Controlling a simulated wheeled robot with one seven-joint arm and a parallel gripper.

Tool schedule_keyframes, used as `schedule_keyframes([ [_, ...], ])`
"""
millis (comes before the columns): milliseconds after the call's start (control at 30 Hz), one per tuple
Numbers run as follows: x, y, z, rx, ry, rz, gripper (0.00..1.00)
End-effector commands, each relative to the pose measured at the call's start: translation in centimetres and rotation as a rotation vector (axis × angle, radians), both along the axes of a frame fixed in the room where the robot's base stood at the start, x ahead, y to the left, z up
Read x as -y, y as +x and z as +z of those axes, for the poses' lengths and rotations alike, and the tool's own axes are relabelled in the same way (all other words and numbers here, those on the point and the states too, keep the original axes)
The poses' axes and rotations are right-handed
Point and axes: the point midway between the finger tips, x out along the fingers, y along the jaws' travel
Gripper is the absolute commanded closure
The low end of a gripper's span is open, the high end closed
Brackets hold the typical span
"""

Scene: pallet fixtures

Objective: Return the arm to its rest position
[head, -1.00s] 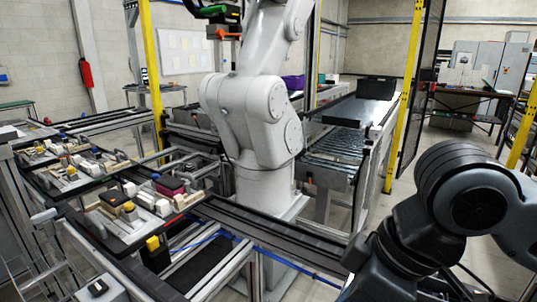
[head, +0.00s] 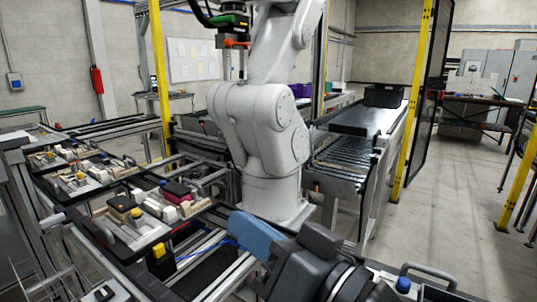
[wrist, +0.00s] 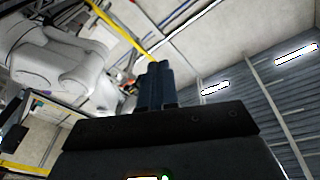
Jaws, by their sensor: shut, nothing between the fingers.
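My gripper (head: 246,228) shows at the bottom centre of the head view, with blue fingers pointing left toward the pallet line. In the wrist view its two blue fingers (wrist: 155,75) stand side by side, pressed together with nothing between them. My dark arm links run from the gripper to the lower right of the head view. The wrist view looks up past the fingers at the ceiling and its lights. The fingers appear clear of the fixtures, though the exact gap to the rail behind them cannot be told.
A large white robot arm (head: 262,135) stands behind my gripper. Fixture pallets (head: 150,236) with small parts sit on the rails at left. A roller conveyor (head: 340,160) carries a black bin (head: 384,96) at the back. Yellow posts (head: 412,105) frame the cell. Open floor (head: 455,190) lies at right.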

Motion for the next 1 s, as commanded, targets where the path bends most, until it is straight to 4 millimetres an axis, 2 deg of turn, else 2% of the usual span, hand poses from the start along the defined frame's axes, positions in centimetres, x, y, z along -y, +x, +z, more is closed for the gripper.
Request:
schedule_keyframes([
  [267,4.2,-2.1,-5.4,-0.081,0.134,-0.274,1.00],
  [467,7.8,-5.7,-10.7,-0.144,0.121,-0.468,1.00],
  [667,11.6,-11.3,-15.8,-0.194,0.017,-0.633,1.00],
  [800,14.4,-16.1,-18.6,-0.214,-0.098,-0.717,1.00],
  [1000,18.4,-23.4,-20.8,-0.208,-0.316,-0.781,1.00],
])
